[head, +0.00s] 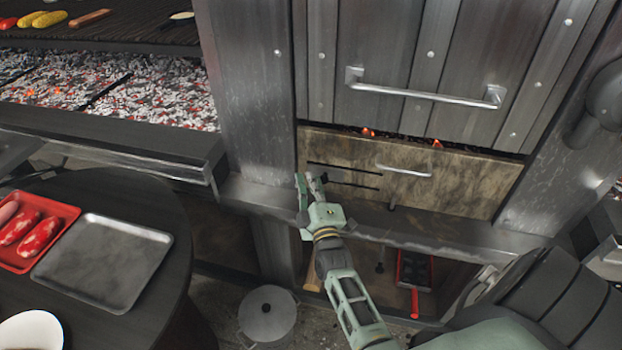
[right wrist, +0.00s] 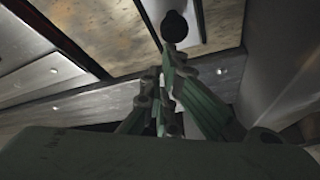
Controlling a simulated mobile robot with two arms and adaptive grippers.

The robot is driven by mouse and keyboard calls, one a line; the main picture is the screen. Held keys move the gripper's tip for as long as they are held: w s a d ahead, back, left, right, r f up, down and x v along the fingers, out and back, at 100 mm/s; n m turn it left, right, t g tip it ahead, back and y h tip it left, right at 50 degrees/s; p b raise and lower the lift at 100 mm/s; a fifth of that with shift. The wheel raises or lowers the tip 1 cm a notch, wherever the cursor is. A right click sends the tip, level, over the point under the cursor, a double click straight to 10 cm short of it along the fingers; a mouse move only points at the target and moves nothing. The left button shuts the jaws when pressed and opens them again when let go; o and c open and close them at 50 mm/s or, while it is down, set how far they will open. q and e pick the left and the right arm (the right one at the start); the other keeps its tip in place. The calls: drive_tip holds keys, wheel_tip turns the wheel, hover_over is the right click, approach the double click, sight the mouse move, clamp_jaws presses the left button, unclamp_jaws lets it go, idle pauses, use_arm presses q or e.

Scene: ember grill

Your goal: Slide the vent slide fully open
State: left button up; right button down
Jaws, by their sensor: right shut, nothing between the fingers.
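The tan drawer front (head: 450,178) under the large metal door has two dark horizontal slots (head: 345,168) at its left side, where the vent is. My right gripper (head: 311,183) is at the left end of these slots, its fingers shut and empty. In the right wrist view, a dark round knob (right wrist: 174,26) with a short stem shows just beyond the fingertips (right wrist: 170,68). I cannot tell whether the fingers touch it. The gripper hides part of the left edge of the vent, so the slide's exact position is unclear. My left gripper is out of view.
A silver drawer handle (head: 404,171) sits right of the slots, below the long door handle (head: 425,96). A metal ledge (head: 430,236) runs beneath. A round table (head: 165,210) with a metal tray (head: 104,262) is at left. A lidded pot (head: 267,313) stands below.

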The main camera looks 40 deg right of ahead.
use_arm(q)
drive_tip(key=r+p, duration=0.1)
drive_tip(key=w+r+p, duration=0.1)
drive_tip(key=p, duration=0.1)
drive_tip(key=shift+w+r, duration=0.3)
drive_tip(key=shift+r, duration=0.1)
use_arm(e)
drive_tip(key=s+d, duration=0.6)
drive_tip(key=s, duration=0.2)
drive_tip(key=shift+d, duration=0.4)
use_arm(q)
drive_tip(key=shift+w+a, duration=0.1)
